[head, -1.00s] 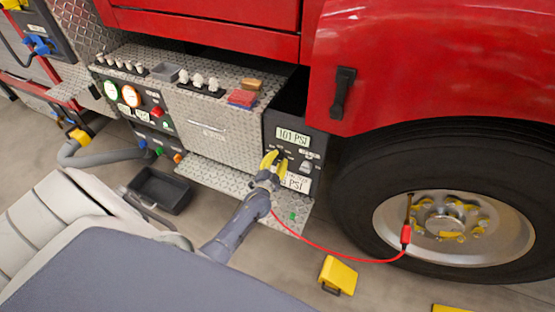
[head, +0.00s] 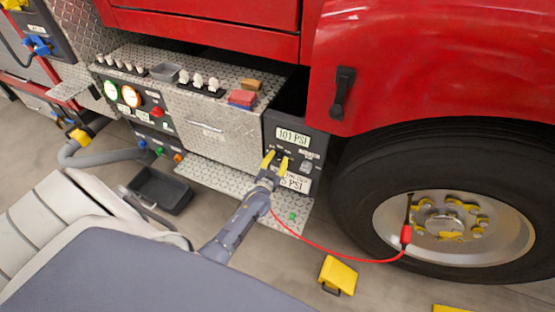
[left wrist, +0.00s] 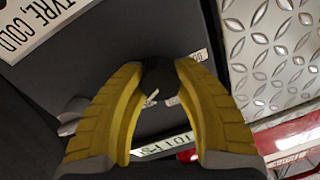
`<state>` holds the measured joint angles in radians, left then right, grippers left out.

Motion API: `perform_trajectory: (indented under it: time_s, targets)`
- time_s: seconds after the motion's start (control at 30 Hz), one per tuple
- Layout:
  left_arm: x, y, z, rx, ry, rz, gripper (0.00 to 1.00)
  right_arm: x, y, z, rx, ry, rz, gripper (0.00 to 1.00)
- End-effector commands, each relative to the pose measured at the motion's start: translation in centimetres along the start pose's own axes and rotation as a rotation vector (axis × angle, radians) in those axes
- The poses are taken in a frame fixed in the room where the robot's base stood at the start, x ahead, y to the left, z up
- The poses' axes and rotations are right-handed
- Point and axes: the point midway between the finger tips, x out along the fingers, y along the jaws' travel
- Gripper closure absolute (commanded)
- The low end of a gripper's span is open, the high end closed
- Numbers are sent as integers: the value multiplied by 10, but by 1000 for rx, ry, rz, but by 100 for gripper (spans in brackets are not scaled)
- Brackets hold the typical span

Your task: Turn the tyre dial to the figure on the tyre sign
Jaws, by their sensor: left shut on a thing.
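The tyre dial is a dark round knob (left wrist: 158,77) on the black panel (head: 314,148) beside the wheel. My left gripper (head: 276,160) reaches the panel from below. In the left wrist view its two yellow fingers (left wrist: 158,85) are closed on either side of the knob. A white readout reading 101 PSI (head: 293,136) is above the dial; it also shows in the left wrist view (left wrist: 163,146). The tyre sign (head: 295,183) is below the dial; its figure is partly hidden by the gripper, with "5 PSI" legible. My right gripper is not in view.
A small grey switch (head: 307,166) sits right of the dial. A red hose (head: 335,254) runs from near the step to the wheel (head: 450,225). A yellow chock (head: 338,274) and a black bin (head: 160,190) are on the floor. The metal step (head: 240,190) lies below the panel.

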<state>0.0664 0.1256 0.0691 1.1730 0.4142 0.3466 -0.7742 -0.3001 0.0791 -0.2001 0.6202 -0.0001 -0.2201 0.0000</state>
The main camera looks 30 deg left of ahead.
Motion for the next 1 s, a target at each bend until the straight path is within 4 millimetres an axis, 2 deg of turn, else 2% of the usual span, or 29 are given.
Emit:
perform_trajectory:
  time_s: [1.0]
  targets:
    - [-2, 2, 2, -957, -71, 66, 98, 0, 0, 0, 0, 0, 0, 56]
